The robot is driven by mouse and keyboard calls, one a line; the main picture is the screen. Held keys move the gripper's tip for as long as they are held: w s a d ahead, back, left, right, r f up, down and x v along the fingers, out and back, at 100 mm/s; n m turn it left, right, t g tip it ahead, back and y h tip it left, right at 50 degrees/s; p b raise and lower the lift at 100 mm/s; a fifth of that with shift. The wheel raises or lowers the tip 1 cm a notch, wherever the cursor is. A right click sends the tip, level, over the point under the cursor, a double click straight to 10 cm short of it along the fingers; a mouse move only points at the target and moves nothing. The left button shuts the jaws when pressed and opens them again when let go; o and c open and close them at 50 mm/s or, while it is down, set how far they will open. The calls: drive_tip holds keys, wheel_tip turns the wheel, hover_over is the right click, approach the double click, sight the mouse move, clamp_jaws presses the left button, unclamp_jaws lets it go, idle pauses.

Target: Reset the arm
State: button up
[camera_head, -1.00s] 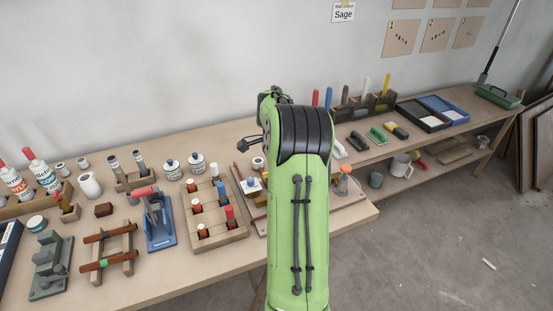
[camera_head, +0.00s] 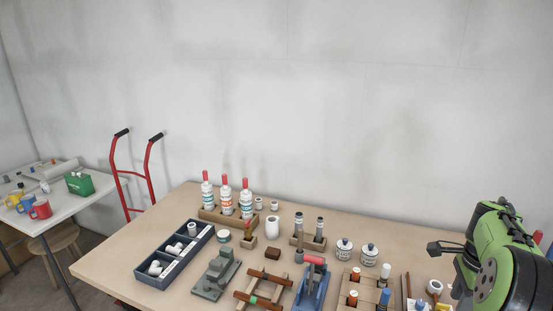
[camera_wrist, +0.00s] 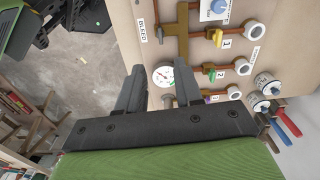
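My green arm shows at the right edge of the camera_head view, above the right part of the workbench (camera_head: 120,262). In the wrist view, my gripper (camera_wrist: 158,88) has its two dark fingers apart, with a clear gap between them. Nothing is seen held in it. Beyond the fingers is a pale board (camera_wrist: 285,58) with copper pipes, coloured valve handles and a round white gauge (camera_wrist: 163,76). The gauge shows between the fingertips. I cannot tell how far the fingers are from the board.
On the bench are white bottles with red caps (camera_head: 226,200), a dark divided tray (camera_head: 152,268), a grey fixture (camera_head: 213,278), a wooden frame and two lidded jars (camera_head: 344,250). A red hand truck (camera_head: 117,170) and a side table with mugs (camera_head: 40,209) stand at left.

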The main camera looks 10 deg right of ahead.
drive_tip(key=a+r+n+t+h, duration=0.1)
drive_tip(key=a+r+n, duration=0.4)
drive_tip(key=a, duration=0.4)
drive_tip(key=a+r+n+t+h, duration=0.1)
drive_tip(key=a+r+n, duration=0.35)
drive_tip(key=a, duration=0.45)
drive_tip(key=s+a+f+n+t+y, duration=0.2)
drive_tip(key=s+a+n+t, duration=0.1)
drive_tip(key=s+a+n, duration=1)
drive_tip(key=a+n, duration=0.1)
drive_tip(key=a, duration=0.1)
drive_tip(key=shift+a+t, duration=0.3)
drive_tip(key=shift+s, duration=0.15)
